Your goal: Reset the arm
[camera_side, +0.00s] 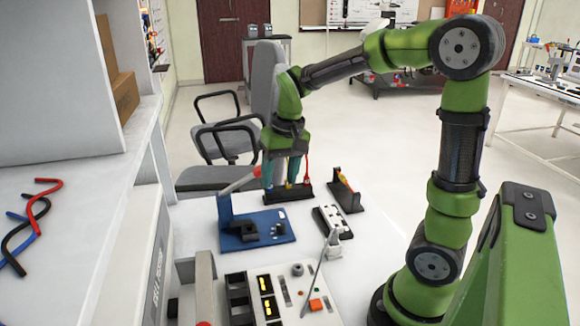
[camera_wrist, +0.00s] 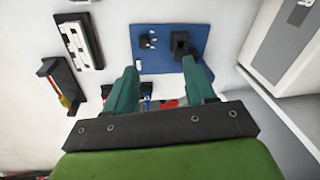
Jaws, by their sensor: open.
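My green arm reaches over the white table (camera_side: 185,270), and my gripper (camera_side: 281,184) points down at the table's far end. Its teal fingers are apart and nothing shows held between them. In the side view it is at a black rack (camera_side: 290,194) with a red-handled tool (camera_side: 306,165) standing at its right. I cannot tell whether the fingers touch the rack. In the wrist view the two fingers of my gripper (camera_wrist: 163,80) are spread, with small blue and red parts partly visible below, between them.
A blue plate with black blocks (camera_side: 228,238) lies nearer the camera. A black holder with an orange-yellow tool (camera_side: 345,192) and a white-and-black block (camera_side: 329,218) lie to the right. A grey chair (camera_side: 215,165) and a shelf (camera_side: 75,230) border the left.

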